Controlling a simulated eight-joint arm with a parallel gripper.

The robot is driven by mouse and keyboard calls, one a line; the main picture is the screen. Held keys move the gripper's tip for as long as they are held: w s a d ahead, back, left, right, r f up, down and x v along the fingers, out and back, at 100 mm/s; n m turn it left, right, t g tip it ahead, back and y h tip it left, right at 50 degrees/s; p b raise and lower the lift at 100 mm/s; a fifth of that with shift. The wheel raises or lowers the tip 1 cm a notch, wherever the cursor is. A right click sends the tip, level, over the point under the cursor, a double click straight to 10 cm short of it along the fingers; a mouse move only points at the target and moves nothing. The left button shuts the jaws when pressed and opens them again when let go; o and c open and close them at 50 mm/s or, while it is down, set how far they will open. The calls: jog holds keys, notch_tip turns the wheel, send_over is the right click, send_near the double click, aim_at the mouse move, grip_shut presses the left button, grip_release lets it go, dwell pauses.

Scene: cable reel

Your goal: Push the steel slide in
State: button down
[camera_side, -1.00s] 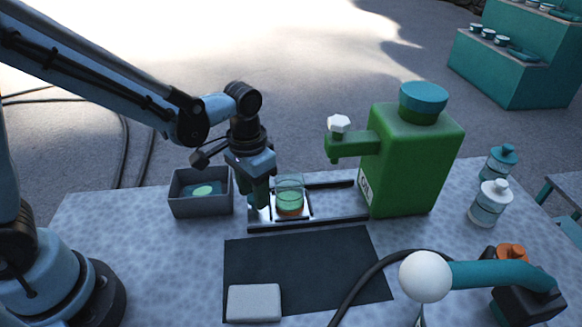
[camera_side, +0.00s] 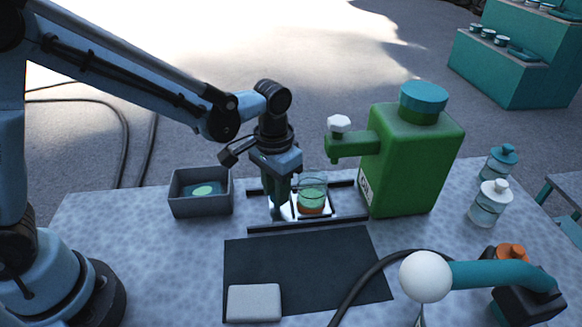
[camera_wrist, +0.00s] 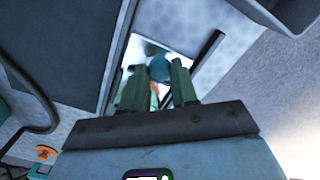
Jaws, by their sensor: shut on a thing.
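The steel slide (camera_side: 326,211) is a bright plate between two dark rails (camera_side: 330,223) on the table, left of the green oil dispenser (camera_side: 413,165). A clear glass (camera_side: 312,196) with green and orange contents stands upright on it, left of and short of the dispenser's spout (camera_side: 338,152). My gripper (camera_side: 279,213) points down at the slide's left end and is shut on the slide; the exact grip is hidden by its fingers. In the wrist view, my gripper (camera_wrist: 154,82) shows two green fingers over the bright slide (camera_wrist: 138,45).
A grey bin (camera_side: 200,205) with a green disc inside stands left of the rails. A dark mat (camera_side: 320,270) with a pale block (camera_side: 254,302) lies in front. Bottles (camera_side: 489,203) stand at the right. A dark hose (camera_side: 360,284) curves across the mat's right part.

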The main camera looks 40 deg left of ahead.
jog(key=c, duration=0.9)
grip_release()
jog(key=shift+o, duration=0.2)
notch_tip(320, 180, up, 12)
jog(key=shift+s, duration=0.1)
